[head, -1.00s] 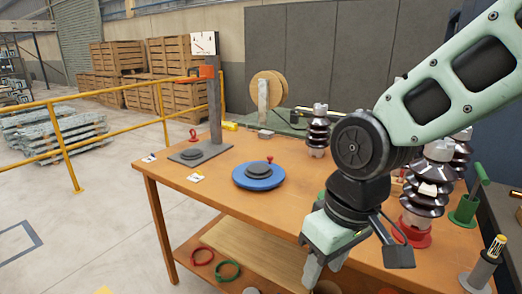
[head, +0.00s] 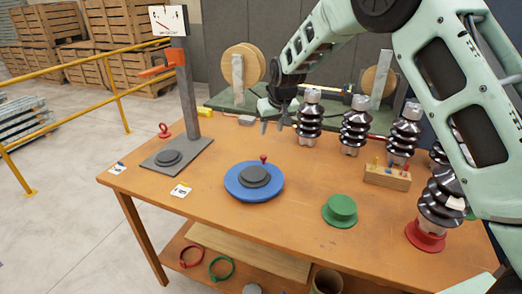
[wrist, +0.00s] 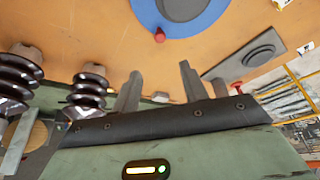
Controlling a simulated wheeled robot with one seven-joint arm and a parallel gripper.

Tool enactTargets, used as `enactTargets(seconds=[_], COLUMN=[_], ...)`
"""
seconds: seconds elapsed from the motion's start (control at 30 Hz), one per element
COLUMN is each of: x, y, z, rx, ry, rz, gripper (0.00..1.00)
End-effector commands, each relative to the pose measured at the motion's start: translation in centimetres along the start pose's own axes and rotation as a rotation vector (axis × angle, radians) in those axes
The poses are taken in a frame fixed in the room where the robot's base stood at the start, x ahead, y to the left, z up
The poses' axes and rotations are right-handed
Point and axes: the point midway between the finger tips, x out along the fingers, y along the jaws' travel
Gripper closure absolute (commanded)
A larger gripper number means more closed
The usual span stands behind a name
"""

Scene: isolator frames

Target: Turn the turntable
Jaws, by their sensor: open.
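The turntable is a blue disc (head: 240,190) with a dark grey raised hub and a small red knob (head: 263,158) standing at its far edge. It lies on the orange-brown table, left of the middle. Its blue edge (wrist: 148,18) and red knob (wrist: 160,36) also show at the top of the wrist view. My gripper (head: 275,128) is above the table behind the turntable, close to the dark insulators, pointing down. Its two fingers (wrist: 158,88) are apart with nothing between them. It does not touch the turntable.
Dark ribbed insulators (head: 309,118) stand in a row right of my gripper. A post with a gauge (head: 185,85) rises from a grey plate at the left. A green round stand (head: 340,210) and a wooden block (head: 387,177) are to the right. The table front is clear.

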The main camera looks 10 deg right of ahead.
Motion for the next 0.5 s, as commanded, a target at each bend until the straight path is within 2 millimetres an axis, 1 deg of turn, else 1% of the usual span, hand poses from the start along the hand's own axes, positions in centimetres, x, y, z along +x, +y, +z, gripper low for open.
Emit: enactTargets(seconds=[0.2, 0.5], x=[4.3, 10.1], y=[0.0, -0.1], z=[0.1, 0.1], rx=[0.001, -0.001], ry=[-0.005, -0.004], rz=[-0.001, -0.001], gripper=[0.56, 0.56])
